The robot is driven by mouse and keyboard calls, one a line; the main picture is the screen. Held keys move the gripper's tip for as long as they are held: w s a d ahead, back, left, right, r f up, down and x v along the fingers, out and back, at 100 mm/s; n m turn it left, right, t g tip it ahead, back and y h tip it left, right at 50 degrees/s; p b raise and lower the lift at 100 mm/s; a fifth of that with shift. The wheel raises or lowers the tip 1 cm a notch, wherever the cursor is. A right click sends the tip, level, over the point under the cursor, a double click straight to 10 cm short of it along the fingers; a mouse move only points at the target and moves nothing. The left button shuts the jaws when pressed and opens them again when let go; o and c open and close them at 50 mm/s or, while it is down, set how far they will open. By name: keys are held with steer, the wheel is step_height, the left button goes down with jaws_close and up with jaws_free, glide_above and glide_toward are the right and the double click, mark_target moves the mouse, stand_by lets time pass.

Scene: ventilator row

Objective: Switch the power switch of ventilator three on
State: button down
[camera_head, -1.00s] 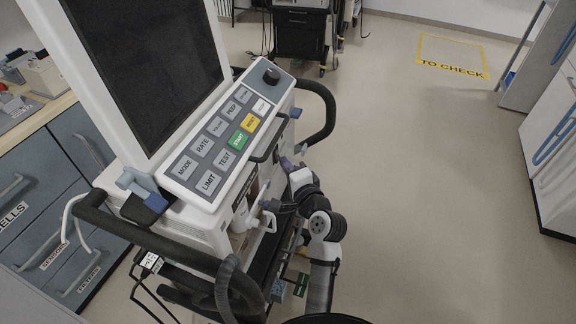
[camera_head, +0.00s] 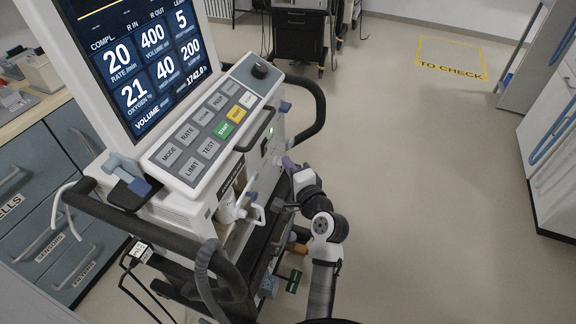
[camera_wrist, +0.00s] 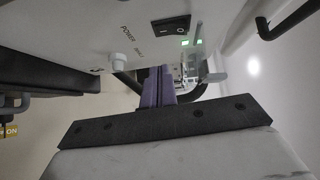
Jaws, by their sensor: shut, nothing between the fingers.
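The ventilator (camera_head: 180,207) stands at left centre in the head view. No number naming the ventilator is legible. In the wrist view the black rocker power switch (camera_wrist: 172,27) sits on its white side panel, beside a POWER label. Green lights (camera_wrist: 191,43) glow next to the switch. My gripper (camera_wrist: 159,72) has purple fingers, shut and empty, just below the switch in the wrist view; I cannot tell whether they touch the panel. In the head view my gripper (camera_head: 290,164) is at the ventilator's right side.
A black handle rail (camera_head: 312,95) curves out from the ventilator's right side. A white knob (camera_wrist: 120,61) juts from the panel near the fingers. Blue drawers (camera_head: 40,215) stand at left. Floor marked TO CHECK (camera_head: 452,62) and the floor at right are clear.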

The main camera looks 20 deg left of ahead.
steer(key=f+b+v, duration=0.1)
steer(key=b+v, duration=0.1)
steer(key=v, duration=0.7)
steer(key=shift+s+f, duration=0.15)
steer(key=shift+f, duration=0.1)
